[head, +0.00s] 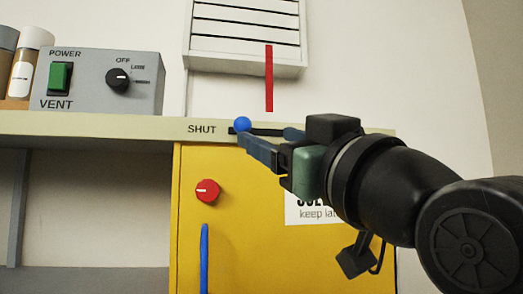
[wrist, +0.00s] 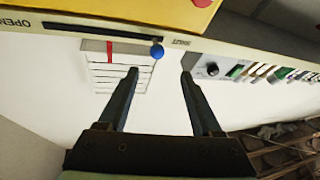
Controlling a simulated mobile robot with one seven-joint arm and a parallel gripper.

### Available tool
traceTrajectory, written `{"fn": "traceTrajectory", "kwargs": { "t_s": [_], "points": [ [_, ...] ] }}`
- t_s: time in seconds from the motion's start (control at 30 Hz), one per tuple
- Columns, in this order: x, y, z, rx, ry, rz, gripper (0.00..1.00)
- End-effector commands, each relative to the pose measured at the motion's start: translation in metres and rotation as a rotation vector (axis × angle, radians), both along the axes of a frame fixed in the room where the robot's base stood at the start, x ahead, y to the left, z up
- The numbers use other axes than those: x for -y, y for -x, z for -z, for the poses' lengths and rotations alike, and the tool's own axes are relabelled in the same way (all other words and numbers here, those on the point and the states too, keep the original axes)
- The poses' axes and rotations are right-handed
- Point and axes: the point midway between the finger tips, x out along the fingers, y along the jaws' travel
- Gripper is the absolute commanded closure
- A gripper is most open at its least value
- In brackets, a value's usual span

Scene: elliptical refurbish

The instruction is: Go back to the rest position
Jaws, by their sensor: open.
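My gripper (head: 264,135) reaches in from the right in the head view, in front of the shelf edge. In the wrist view its two fingers (wrist: 160,73) are spread apart with nothing between their tips. A blue ball knob (head: 242,124) sits at the end of a dark slot, beside the word SHUT. In the wrist view the knob (wrist: 157,52) appears just beyond the fingertips. In the head view one finger overlaps the area just below the knob; I cannot tell whether it touches.
A yellow cabinet (head: 250,240) with a red dial (head: 207,191) and a blue handle (head: 204,258) is below the shelf edge (head: 100,127). A grey VENT control box (head: 140,90) and bottles (head: 24,62) stand left. A louvred vent (head: 245,25) with a red strip (head: 269,78) is above.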

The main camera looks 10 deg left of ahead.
Motion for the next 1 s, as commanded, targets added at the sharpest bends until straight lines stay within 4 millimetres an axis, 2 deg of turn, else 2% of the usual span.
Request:
{"fn": "traceTrajectory", "kwargs": {
  "t_s": [0.17,0.67,0.87,1.0],
  "points": [
    [0.004,0.006,0.003,0.0,0.0,-0.001,0.34],
    [0.003,0.006,0.003,0.002,-0.002,0.001,0.34],
    [0.001,0.011,0.021,0.066,-0.079,0.068,0.34],
    [0.004,0.03,0.044,0.157,-0.177,0.184,0.34]
  ]
}}
